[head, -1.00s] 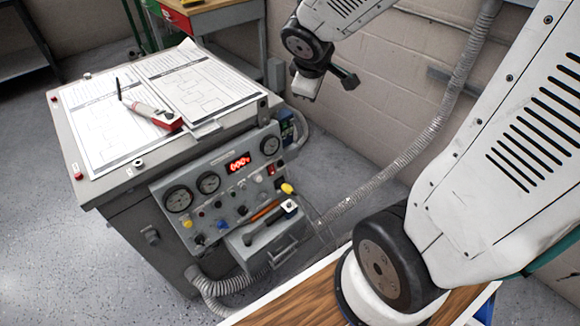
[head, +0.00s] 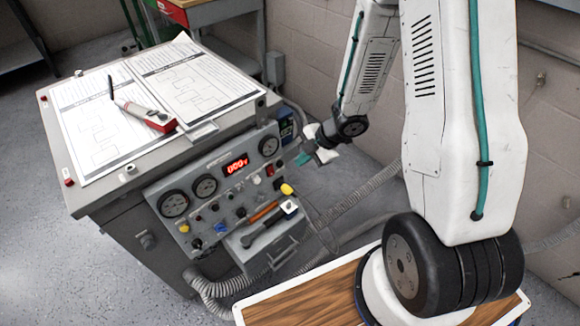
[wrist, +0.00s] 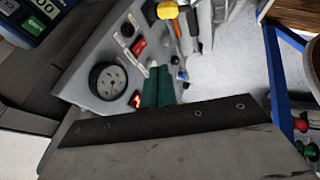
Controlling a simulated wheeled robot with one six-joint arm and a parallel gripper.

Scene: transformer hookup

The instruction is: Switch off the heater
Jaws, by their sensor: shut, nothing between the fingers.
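The grey control panel (head: 222,188) is on the sloped front of a grey cabinet. It carries round gauges, a lit red display (head: 237,165), knobs and a small red rocker switch (head: 270,170). The red switch also shows in the wrist view (wrist: 140,46), beside a round gauge (wrist: 108,80). I cannot read a heater label or tell the switch's position. My gripper (head: 303,159) is just right of the panel's upper right end. In the wrist view its green fingertips (wrist: 160,88) are shut together and empty, pointing at the panel near the red switch. Contact cannot be told.
A yellow-ended tool (head: 287,189) and an orange-handled tool (head: 264,211) lie at the panel's lower right. A blue meter (head: 287,128) stands at the panel's right end. Papers (head: 100,115) and a red-and-white device (head: 148,115) lie on the cabinet top. A ribbed hose (head: 360,193) runs behind.

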